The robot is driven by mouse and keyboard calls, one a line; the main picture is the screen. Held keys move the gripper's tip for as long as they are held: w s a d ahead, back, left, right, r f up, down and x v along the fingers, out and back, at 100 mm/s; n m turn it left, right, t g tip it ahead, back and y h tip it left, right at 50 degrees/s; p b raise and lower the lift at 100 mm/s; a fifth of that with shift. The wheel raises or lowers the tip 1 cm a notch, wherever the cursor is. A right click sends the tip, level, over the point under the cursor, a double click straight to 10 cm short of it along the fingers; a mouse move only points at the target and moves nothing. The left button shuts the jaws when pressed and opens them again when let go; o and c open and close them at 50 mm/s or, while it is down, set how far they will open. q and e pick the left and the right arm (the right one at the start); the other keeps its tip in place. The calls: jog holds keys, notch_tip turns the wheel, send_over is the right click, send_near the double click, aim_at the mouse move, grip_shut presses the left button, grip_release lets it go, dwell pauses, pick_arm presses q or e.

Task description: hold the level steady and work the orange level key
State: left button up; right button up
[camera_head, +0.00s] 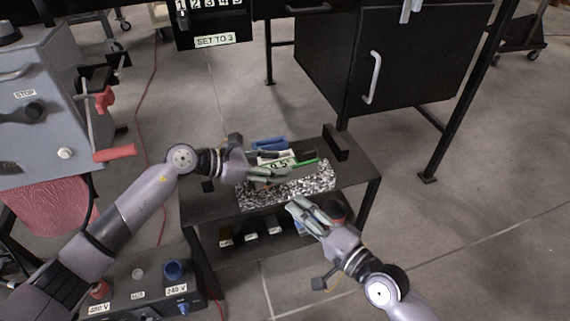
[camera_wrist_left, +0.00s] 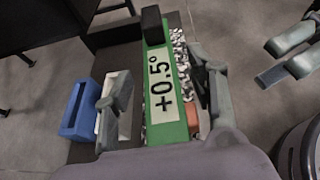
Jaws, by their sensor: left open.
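The level is a green bar with a "+0.5°" label (camera_wrist_left: 161,84) and a black end block (camera_wrist_left: 153,25); in the head view its label (camera_head: 281,162) shows above the speckled block (camera_head: 285,187). My left gripper (camera_head: 282,174) is open. In the left wrist view its fingers (camera_wrist_left: 160,92) lie on either side of the level, apart from its green edges. An orange piece (camera_wrist_left: 192,117), perhaps the level key, shows beside the level, partly hidden by the right-hand finger. My right gripper (camera_head: 298,204) is open and empty, in front of the speckled block; it also shows in the left wrist view (camera_wrist_left: 265,62).
A blue holder (camera_wrist_left: 80,108) and a white piece (camera_wrist_left: 115,90) stand left of the level. The dark bench (camera_head: 352,172) carries these, with labelled items on its lower shelf. A grey machine with a red-handled crank (camera_head: 114,153) stands at left, a black cabinet (camera_head: 420,65) behind.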

aim_at(285, 164)
pick_arm(q)
jog(key=shift+x, duration=1.6)
jog(key=shift+c, duration=0.4)
grip_shut()
jog(key=shift+f, duration=0.1)
pick_arm(e)
jog(key=shift+c, duration=0.2)
pick_arm(q)
jog(key=shift+s, duration=0.1)
pick_arm(e)
grip_shut()
pick_arm(q)
jog(key=shift+f, duration=0.15)
dwell(1.2)
